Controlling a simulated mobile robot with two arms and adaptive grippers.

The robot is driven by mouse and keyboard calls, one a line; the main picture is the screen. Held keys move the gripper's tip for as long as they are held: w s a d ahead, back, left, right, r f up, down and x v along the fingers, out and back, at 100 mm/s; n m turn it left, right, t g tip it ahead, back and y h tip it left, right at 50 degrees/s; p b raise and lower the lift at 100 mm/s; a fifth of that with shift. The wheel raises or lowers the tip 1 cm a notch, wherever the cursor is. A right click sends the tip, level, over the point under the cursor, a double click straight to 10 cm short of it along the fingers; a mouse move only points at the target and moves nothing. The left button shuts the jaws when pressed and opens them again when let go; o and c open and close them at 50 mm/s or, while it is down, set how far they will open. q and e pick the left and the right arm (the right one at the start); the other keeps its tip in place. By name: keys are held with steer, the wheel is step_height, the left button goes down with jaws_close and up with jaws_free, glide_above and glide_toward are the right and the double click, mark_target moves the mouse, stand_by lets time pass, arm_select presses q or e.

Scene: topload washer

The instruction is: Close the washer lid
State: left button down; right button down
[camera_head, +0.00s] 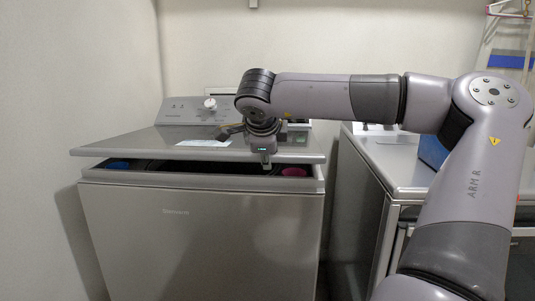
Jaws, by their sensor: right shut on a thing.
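The grey top-load washer (190,230) stands on the left. Its lid (130,150) lies nearly level but a little raised, with a dark gap between its front edge and the tub opening. My right gripper (258,150) is at the lid's right part, near the front edge, shut on the lid. One finger hangs over the front edge, and the wrist hides part of the lid and the control panel behind it. My left gripper is out of view.
The control panel with a white knob (210,103) is at the washer's back. Blue and pink items show in the gap at left and right. Another grey appliance (385,165) stands on the right, with a narrow space between. A wall closes off the left.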

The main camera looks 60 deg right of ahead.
steer(key=shift+f, duration=0.1)
steer(key=c, duration=1.6)
jaws_free()
steer(key=shift+o, duration=0.6)
steer(key=shift+w+d+f, duration=0.15)
steer(key=shift+w+d, duration=0.05)
steer(key=shift+w, duration=0.05)
steer(key=shift+s, duration=0.1)
steer(key=v, duration=1.2)
steer(key=shift+c, duration=0.6)
